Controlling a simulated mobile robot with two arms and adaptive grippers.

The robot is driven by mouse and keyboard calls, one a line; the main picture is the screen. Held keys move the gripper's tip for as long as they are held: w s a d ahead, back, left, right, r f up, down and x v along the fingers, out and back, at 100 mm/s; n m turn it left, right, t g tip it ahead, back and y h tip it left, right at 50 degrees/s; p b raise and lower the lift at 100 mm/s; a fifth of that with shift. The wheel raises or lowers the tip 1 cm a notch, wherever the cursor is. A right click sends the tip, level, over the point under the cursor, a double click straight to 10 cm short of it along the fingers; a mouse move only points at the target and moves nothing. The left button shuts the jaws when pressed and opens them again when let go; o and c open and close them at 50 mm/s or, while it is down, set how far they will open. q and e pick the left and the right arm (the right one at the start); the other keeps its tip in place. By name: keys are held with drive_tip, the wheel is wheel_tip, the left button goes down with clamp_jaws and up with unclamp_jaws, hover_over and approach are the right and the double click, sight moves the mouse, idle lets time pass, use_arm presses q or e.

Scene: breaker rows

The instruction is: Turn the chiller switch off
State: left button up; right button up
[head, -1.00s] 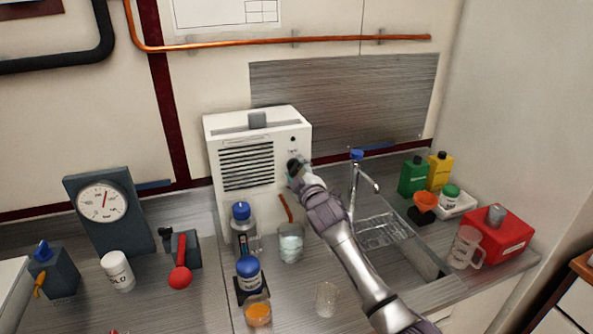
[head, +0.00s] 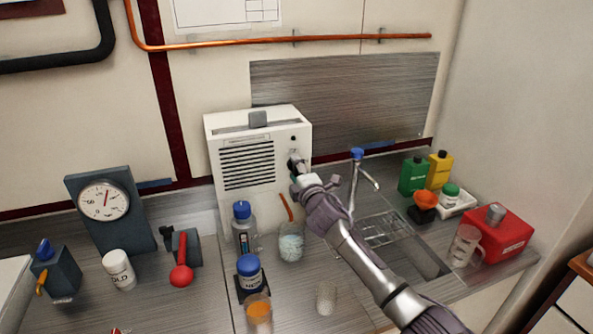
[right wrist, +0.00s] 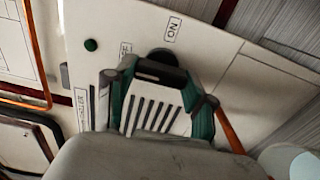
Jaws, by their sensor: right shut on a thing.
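The chiller (head: 283,120) is a white box with a dark slatted vent, standing at the back of the counter. My right gripper (head: 296,166) is at the right part of its front face. In the right wrist view the teal-edged fingers (right wrist: 163,88) are closed around the dark switch (right wrist: 164,58), which they partly hide. An "ON" label (right wrist: 173,29) shows beside the switch, and a second label is partly covered. The switch's exact setting is hard to tell. My left gripper is out of view.
A sink with a tap (head: 360,182) lies to the right, near my right arm. A gauge (head: 104,202) stands at the left.

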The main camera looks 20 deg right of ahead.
drive_tip(key=shift+f, duration=0.2)
drive_tip(key=o, duration=1.1)
drive_tip(key=shift+o, duration=0.3)
drive_tip(key=shift+r, duration=0.15)
drive_tip(key=s, duration=1.2)
drive_tip(key=shift+d, duration=0.15)
drive_tip(key=shift+s, duration=0.1)
